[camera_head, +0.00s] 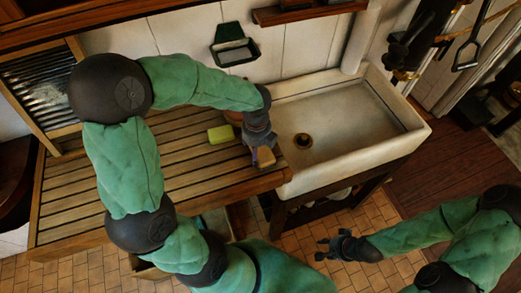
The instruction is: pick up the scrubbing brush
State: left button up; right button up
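A small brown block that looks like the scrubbing brush (266,157) is at the right front end of the slatted wooden drainboard (190,172), close to the sink. My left gripper (260,145) points down right over it, and its dark fingers hide part of it. I cannot tell whether the fingers are closed on it or only beside it. My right gripper (325,248) is away from the counter, over the tiled floor at the lower right. Its fingers are apart and nothing is between them.
A yellow-green sponge or soap bar (220,134) lies left of my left gripper. A brown rounded object (234,117) sits behind it, partly hidden. The white sink (345,130) is empty, with a raised rim. A washboard (45,95) leans at the back left. A dark soap holder (235,47) hangs on the wall.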

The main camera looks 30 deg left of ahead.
pick_arm(q)
jog(key=c, duration=0.6)
jog(key=shift+o, duration=0.2)
jog(key=shift+r, duration=0.15)
jog(key=shift+r, duration=0.6)
jog(key=s+d+r+p, duration=0.2)
jog(key=s+r, duration=0.9)
jog(key=s, duration=0.2)
jog(key=shift+s+d+r+p, duration=0.25)
jog(key=shift+s+d+p, duration=0.1)
jog(key=shift+s+p, duration=0.05)
